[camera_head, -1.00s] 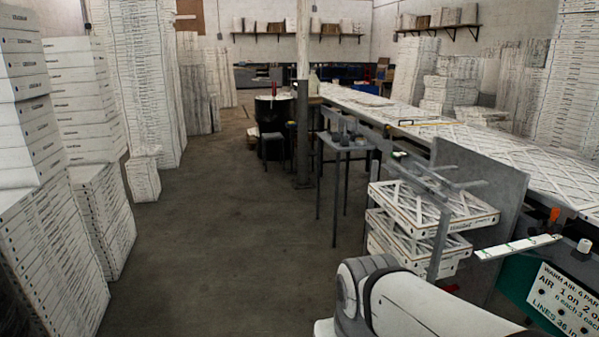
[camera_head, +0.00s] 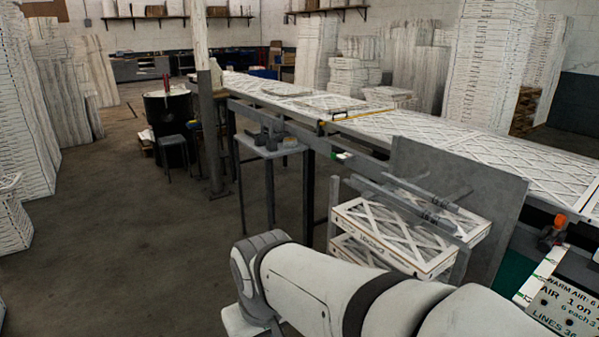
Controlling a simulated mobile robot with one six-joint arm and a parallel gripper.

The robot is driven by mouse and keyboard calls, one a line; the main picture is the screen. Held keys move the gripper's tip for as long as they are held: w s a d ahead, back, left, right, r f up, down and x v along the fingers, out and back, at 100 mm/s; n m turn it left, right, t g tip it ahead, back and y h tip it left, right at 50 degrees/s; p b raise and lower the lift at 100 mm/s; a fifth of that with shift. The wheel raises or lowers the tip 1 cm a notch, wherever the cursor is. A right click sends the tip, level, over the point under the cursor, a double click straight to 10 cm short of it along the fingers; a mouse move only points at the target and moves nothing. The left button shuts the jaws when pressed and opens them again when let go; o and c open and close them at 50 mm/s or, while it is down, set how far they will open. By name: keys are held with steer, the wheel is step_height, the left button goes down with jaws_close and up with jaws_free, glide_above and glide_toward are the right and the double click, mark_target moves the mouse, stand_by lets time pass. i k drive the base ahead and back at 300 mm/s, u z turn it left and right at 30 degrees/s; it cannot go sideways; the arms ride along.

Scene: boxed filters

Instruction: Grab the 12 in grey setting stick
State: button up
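I cannot make out for sure which thing is the 12 in grey setting stick. Grey bars (camera_head: 405,205) lie slanted across the top of a rack of white boxed filters (camera_head: 395,240), right of centre. Small grey items (camera_head: 262,139) stand on a small grey table (camera_head: 272,152), too small to tell apart. My white arm crosses the lower right of the head view, in front of the filter rack. My gripper is not in view.
A long bench (camera_head: 470,145) covered with filters runs to the back, with a yellow stick (camera_head: 362,115) on it. A grey upright panel (camera_head: 455,195) stands by the rack. A black drum (camera_head: 172,128) and a post (camera_head: 207,130) stand farther back.

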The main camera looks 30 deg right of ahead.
mark_target(450, 207)
steer(key=z, duration=0.7)
steer(key=i, duration=1.2)
steer(key=z, duration=0.95)
steer(key=k, duration=0.75)
steer(key=z, duration=0.2)
steer(key=i, duration=0.9)
steer(key=u, duration=0.1)
